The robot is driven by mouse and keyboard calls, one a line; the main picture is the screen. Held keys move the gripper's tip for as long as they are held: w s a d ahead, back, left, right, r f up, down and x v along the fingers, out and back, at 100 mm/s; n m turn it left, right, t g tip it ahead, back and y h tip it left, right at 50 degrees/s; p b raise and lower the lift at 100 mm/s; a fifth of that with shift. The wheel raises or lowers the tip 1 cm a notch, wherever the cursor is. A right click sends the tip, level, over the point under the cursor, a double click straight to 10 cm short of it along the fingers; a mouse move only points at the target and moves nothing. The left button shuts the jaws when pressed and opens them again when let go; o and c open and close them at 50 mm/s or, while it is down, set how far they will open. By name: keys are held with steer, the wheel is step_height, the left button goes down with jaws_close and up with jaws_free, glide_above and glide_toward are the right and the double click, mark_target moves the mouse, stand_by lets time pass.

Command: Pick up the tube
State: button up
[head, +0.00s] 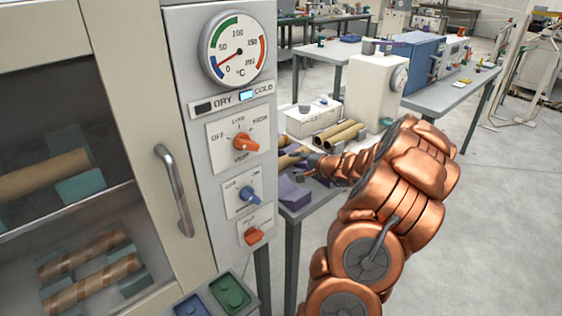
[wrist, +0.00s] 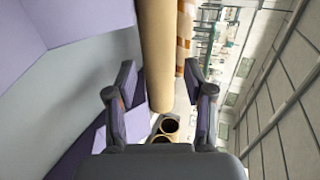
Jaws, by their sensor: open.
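A plain tan cardboard tube (wrist: 157,50) runs down the wrist view. Its lower end lies in the gap between the two fingers of my gripper (wrist: 160,72). The fingers are apart, one on each side of the tube, with a visible gap on the right; contact on the left is hard to tell. In the head view my gripper (head: 304,170) is at the bench beside the cabinet, near a tan tube (head: 290,159) on purple supports. The gripper partly hides that tube.
Several more tan tubes (head: 338,134) lie farther back on the bench, before a white machine (head: 375,90). Two open tube ends (wrist: 170,124) show low in the wrist view. A cabinet (head: 230,150) with dials and a door handle (head: 173,190) stands close at left. Floor at right is clear.

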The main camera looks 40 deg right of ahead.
mark_target(290, 162)
steer(key=shift+w+d+f, duration=0.15)
steer(key=shift+w+f, duration=0.05)
steer(key=shift+w, duration=0.2)
steer(key=shift+p+x, duration=0.75)
steer(key=shift+x, duration=1.4)
steer(key=shift+c, duration=0.4)
steer(key=c, duration=0.9)
